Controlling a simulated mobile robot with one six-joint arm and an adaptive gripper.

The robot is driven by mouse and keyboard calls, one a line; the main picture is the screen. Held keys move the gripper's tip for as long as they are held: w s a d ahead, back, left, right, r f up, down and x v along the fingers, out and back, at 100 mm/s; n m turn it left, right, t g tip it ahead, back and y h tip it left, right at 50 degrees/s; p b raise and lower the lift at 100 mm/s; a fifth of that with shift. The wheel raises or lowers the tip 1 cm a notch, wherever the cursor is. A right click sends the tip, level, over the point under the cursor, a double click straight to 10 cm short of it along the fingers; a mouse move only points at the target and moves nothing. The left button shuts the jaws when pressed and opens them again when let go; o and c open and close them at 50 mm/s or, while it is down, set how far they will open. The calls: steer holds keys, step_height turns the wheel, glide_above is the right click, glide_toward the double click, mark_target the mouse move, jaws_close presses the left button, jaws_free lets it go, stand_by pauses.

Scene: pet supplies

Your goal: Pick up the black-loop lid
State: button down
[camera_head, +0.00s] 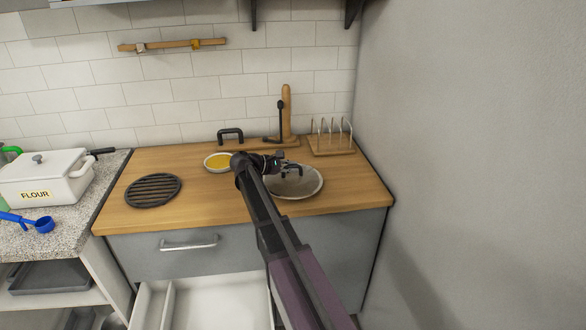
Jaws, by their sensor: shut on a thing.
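The black-loop lid (307,186) is a round, pale grey disc at the right-centre of the wooden counter. My gripper (291,171) is over the lid's far middle part and is shut on its dark loop. The loop is small and partly hidden by the gripper, so its exact shape is hard to make out. I cannot tell whether the lid rests on the counter or is slightly raised.
A shallow dish with yellow contents (217,161) stands just left of my gripper. A black round trivet (152,190) lies at the left. A wooden rack (331,145) and a black loop-shaped handle (230,135) are at the back. An open white drawer (215,305) juts out below.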

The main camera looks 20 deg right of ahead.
steer(key=shift+r+p, duration=1.35)
steer(key=shift+r, duration=0.2)
steer(key=s+a+r+p, duration=0.1)
steer(key=s+a, duration=0.3)
steer(key=s, duration=1.1)
steer(key=shift+s+r, duration=0.15)
steer(key=shift+s, duration=0.1)
